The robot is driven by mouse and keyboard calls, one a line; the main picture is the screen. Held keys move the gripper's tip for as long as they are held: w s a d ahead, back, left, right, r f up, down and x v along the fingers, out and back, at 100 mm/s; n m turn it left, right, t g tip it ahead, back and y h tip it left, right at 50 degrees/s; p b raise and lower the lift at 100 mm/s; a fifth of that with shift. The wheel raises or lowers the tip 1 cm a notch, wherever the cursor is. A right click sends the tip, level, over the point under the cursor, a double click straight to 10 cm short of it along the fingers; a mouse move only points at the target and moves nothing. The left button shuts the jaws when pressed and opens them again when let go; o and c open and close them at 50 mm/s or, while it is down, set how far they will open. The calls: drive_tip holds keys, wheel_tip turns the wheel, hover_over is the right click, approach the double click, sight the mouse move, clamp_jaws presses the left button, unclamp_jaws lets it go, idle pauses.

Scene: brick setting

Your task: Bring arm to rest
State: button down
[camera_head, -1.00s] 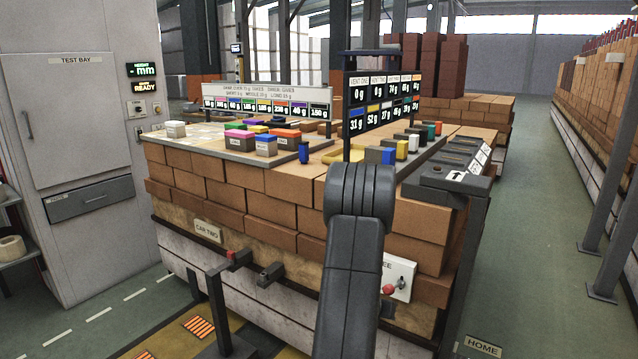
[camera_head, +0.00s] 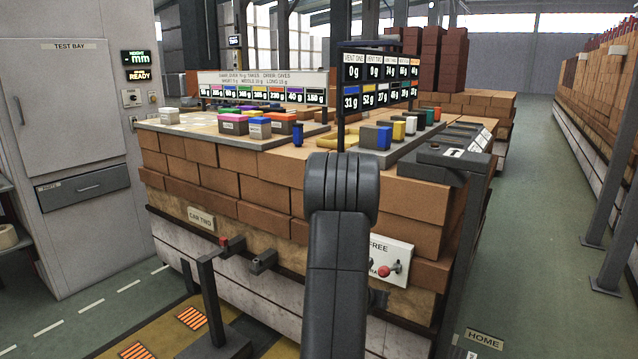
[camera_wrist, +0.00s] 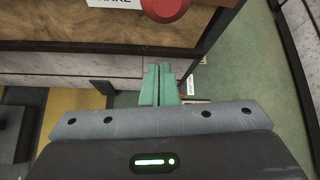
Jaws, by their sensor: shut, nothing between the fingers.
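In the head view my arm rises from the bottom middle and its dark rounded joint stands in front of the brick-stacked car. My gripper is hidden there behind the arm. In the wrist view my gripper (camera_wrist: 160,72) shows its two green fingers pressed together, with nothing between them. The fingers are in front of the car's pale lower side (camera_wrist: 90,72), below a red knob (camera_wrist: 165,8). The same red knob (camera_head: 384,271) shows in the head view on a white panel (camera_head: 400,252), right of my arm.
The brick car (camera_head: 240,185) fills the middle. On its top are coloured blocks, a display board (camera_head: 380,82) and a dark box (camera_head: 445,160). A grey cabinet (camera_head: 75,120) stands at left. Dark posts (camera_head: 210,300) stand low in front. The green aisle (camera_head: 535,220) at right is clear.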

wheel_tip(320, 180, down, 8)
drive_tip(key=w+d+t+h+b, duration=0.1)
drive_tip(key=t+h+b, duration=0.2)
drive_tip(key=b, duration=1.7)
drive_tip(key=shift+w+t+b, duration=0.25)
drive_tip(key=shift+t+b, duration=0.05)
drive_tip(key=shift+t, duration=0.5)
drive_tip(key=shift+r, duration=0.2)
